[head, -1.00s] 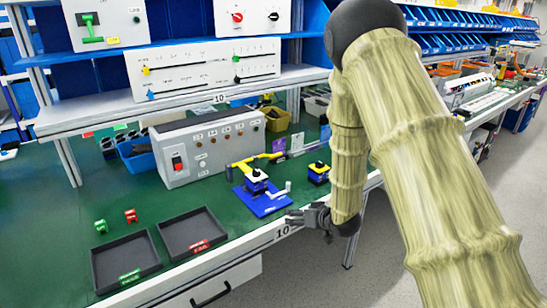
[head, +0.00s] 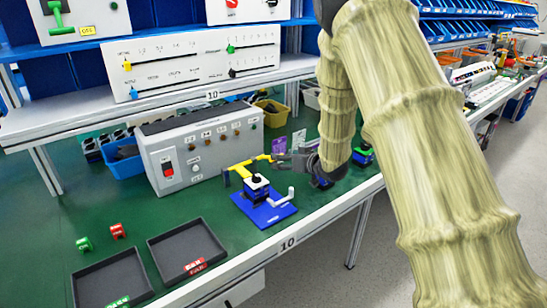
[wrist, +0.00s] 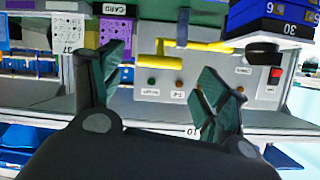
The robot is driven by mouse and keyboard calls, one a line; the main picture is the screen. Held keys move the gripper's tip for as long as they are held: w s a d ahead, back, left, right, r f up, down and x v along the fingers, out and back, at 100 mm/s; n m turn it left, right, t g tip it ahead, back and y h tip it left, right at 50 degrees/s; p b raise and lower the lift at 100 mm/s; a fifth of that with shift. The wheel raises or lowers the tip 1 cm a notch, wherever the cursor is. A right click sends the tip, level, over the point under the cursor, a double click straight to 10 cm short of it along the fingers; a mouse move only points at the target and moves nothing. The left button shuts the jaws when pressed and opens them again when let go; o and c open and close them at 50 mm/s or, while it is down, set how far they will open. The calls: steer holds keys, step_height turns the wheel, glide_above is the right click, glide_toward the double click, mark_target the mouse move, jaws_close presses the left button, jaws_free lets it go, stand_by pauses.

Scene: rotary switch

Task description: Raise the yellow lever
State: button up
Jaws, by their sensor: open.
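The yellow lever (head: 243,169) sticks out level from the blue and black rotary switch (head: 257,187), which stands on a blue base plate (head: 268,212) on the green bench. A white crank (head: 285,198) sits at its right side. Contact cannot be told.
A grey control box (head: 200,146) with a red switch stands behind. Two black trays (head: 188,250) and small green and red blocks lie front left. A shelf with a slider panel (head: 195,62) hangs above. The bench front edge is clear.

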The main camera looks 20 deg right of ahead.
steer(key=x, duration=0.7)
steer(key=shift+w+a+f+p, duration=0.1)
steer(key=shift+w+p, duration=0.1)
steer(key=shift+p, duration=0.1)
steer(key=shift+c, duration=0.2)
steer(key=c, duration=1.4)
